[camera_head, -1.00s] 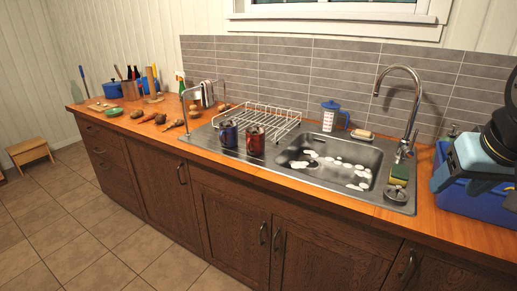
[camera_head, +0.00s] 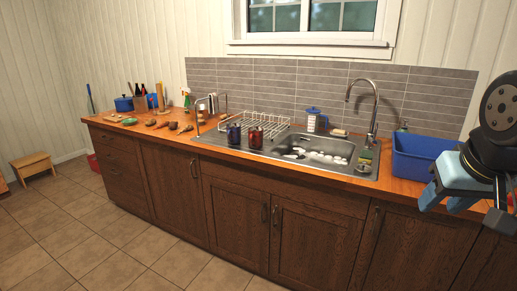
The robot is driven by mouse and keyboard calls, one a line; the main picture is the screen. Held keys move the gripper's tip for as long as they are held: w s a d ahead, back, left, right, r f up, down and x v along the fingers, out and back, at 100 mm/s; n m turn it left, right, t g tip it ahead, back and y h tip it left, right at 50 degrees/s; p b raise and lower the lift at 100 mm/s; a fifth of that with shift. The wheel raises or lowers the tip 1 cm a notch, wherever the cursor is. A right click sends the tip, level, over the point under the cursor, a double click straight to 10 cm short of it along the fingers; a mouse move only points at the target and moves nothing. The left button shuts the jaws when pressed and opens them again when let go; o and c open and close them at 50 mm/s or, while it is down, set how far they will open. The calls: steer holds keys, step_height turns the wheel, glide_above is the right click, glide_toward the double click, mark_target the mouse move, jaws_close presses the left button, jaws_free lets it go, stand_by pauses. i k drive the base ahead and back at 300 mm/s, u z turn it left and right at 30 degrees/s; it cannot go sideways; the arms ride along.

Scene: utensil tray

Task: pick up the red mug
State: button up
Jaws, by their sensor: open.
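The red mug (camera_head: 256,138) stands upright on the steel drainboard, just left of the sink basin. A dark blue mug (camera_head: 233,134) stands close to its left. My gripper (camera_head: 462,203) is at the right side of the view, in front of the blue bin. It is open and empty, well to the right of the red mug and apart from it.
A wire dish rack (camera_head: 258,120) is behind the mugs. The sink (camera_head: 318,150) with a tall faucet (camera_head: 374,110) and a blue bin (camera_head: 414,158) lie between the mugs and my gripper. A blue-lidded jug (camera_head: 312,119) stands behind the sink. Floor in front is clear.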

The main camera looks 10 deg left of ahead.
mark_target(255, 134)
steer(key=u, duration=0.7)
steer(key=i, duration=1.2)
steer(key=u, duration=0.75)
steer(key=i, duration=0.45)
steer(key=u, duration=0.15)
steer(key=k, duration=0.85)
steer(key=u, duration=0.2)
steer(key=i, duration=0.85)
steer(key=z, duration=0.1)
